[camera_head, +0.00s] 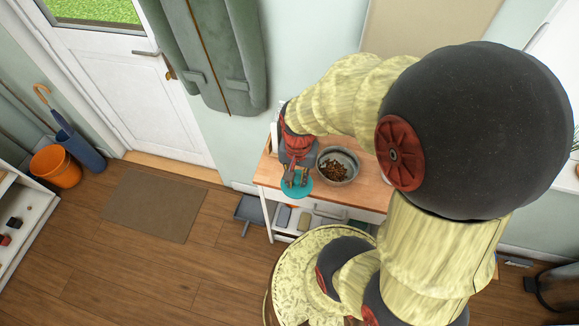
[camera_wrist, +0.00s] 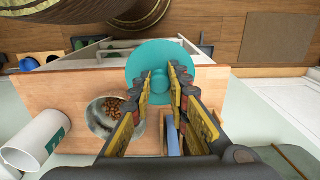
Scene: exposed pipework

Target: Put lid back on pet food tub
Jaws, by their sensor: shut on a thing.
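A round teal lid (camera_head: 291,194) is at the left front corner of the wooden worktop; it also shows in the wrist view (camera_wrist: 150,50). My gripper (camera_head: 296,178) is over the lid, its fingers (camera_wrist: 160,82) closed on the small raised middle of it. The lid reaches past the worktop edge in the wrist view; I cannot tell its height above the wood. A white cylinder with a teal mark, apparently the tub (camera_wrist: 35,142), stands at the lower left of the wrist view, apart from the lid. My arm hides most of it in the head view.
A metal bowl of brown kibble (camera_head: 338,165) stands on the wooden worktop (camera_head: 373,191), between lid and white cylinder. A blue strip-like object (camera_wrist: 173,139) lies near my fingers in the wrist view. Shelves below hold several items. A dustpan (camera_head: 249,210) is left of the unit.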

